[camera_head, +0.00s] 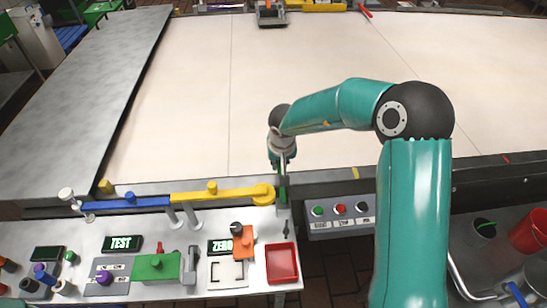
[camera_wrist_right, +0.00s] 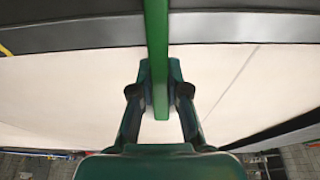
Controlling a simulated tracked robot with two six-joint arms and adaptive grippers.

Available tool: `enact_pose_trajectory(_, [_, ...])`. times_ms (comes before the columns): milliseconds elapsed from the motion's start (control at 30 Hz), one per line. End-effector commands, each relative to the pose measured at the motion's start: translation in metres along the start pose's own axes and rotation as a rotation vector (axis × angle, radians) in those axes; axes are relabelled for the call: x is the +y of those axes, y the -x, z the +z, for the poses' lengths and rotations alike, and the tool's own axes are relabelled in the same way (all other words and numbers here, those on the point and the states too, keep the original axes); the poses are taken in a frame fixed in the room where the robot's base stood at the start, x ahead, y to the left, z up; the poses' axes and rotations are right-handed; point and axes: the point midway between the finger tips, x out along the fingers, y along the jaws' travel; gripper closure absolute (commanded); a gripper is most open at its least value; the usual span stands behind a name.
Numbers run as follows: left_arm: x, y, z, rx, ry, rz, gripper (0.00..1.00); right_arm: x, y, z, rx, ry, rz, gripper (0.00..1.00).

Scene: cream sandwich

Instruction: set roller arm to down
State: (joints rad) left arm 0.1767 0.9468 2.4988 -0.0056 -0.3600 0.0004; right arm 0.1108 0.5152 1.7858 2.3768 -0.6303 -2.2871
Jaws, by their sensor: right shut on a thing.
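My right gripper (camera_head: 282,162) is at the conveyor's near edge, beside the round yellow end of a long blue and yellow bar (camera_head: 220,194). In the right wrist view the gripper (camera_wrist_right: 160,92) is shut on a straight green bar (camera_wrist_right: 157,40), which runs up between its fingers. In the head view the green bar (camera_head: 283,188) stands nearly upright by the yellow end. I cannot tell for sure whether this green bar is the roller arm. My left gripper is not in view.
A wide cream belt (camera_head: 190,100) fills the back. The near bench holds a green block (camera_head: 157,266), an orange block (camera_head: 243,242), a red tray (camera_head: 282,264) and a ZERO display (camera_head: 219,247). A button box (camera_head: 340,216) is right of the gripper.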

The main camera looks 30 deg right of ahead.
Motion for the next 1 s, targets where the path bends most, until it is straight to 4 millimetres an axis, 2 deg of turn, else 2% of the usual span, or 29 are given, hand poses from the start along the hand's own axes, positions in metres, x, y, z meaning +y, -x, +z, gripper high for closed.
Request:
enact_pose_trajectory(400, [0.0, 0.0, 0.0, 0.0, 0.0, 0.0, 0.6, 0.003, -0.031, 0.002, -0.272, -0.006, 0.005, 1.0])
enact_pose_trajectory(1000, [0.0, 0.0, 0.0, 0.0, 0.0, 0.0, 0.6, 0.005, -0.038, 0.005, -0.343, -0.008, 0.006, 1.0])
